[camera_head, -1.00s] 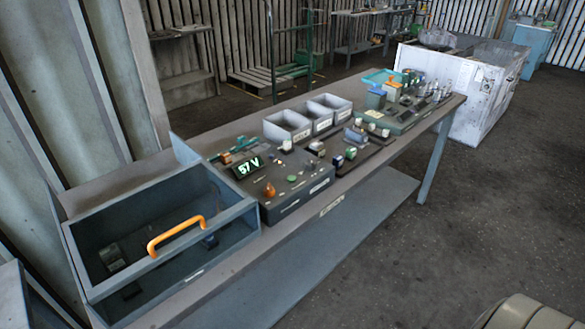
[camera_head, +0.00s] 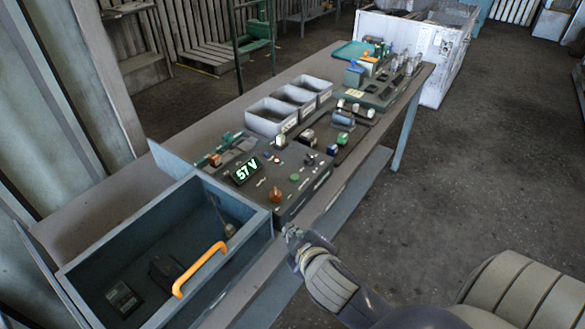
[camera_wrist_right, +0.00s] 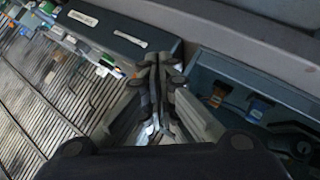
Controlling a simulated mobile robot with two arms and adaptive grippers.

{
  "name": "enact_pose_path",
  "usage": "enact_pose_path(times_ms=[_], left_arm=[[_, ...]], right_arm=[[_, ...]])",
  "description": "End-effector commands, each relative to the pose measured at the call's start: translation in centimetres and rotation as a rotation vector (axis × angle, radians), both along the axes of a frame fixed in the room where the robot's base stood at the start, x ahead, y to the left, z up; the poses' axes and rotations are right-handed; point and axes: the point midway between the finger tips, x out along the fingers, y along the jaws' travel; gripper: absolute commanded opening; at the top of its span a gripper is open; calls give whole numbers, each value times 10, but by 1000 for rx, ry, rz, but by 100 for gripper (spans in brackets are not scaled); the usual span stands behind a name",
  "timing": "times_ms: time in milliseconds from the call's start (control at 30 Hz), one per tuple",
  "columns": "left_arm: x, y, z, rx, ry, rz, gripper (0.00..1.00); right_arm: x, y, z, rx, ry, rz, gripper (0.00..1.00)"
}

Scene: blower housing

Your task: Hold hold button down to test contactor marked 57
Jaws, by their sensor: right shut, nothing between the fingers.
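The test panel (camera_head: 262,190) is a dark box on the bench with a lit green display (camera_head: 246,170) reading "57 V". On its top are an orange knob (camera_head: 276,195), a green round button (camera_head: 294,177) and several small parts. I cannot read which one is the hold button, and no contactor marked 57 can be made out. My right gripper (camera_head: 292,235) is shut and empty, in front of the bench edge, just below and apart from the panel. It also shows in the right wrist view (camera_wrist_right: 157,75), fingers together. My left gripper is not in view.
A grey-blue open box (camera_head: 85,262) with an orange handle (camera_head: 200,268) stands left of the panel. Grey bins (camera_head: 270,116) stand behind it. More devices and a teal tray (camera_head: 352,50) lie farther along the bench. The floor at right is clear.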

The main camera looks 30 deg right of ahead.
Motion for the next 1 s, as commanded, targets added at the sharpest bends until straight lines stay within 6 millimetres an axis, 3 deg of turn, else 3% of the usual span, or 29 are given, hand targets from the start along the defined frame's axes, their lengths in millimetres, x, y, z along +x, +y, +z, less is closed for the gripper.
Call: enact_pose_path(times_ms=[33,267,433,600,767,900,1000], left_arm=[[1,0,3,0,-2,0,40],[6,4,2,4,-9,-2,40],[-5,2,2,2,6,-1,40],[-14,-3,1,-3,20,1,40],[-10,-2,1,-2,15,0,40],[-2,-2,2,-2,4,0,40],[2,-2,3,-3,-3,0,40]], right_arm=[[10,-2,25,-41,-62,19,0],[71,7,119,-354,-400,196,0],[98,41,191,-659,-659,387,0],[105,90,237,-1010,-872,620,0],[103,132,244,-1364,-992,866,0],[105,150,223,-1684,-1011,1101,0],[111,146,198,-1912,-964,1277,0]])
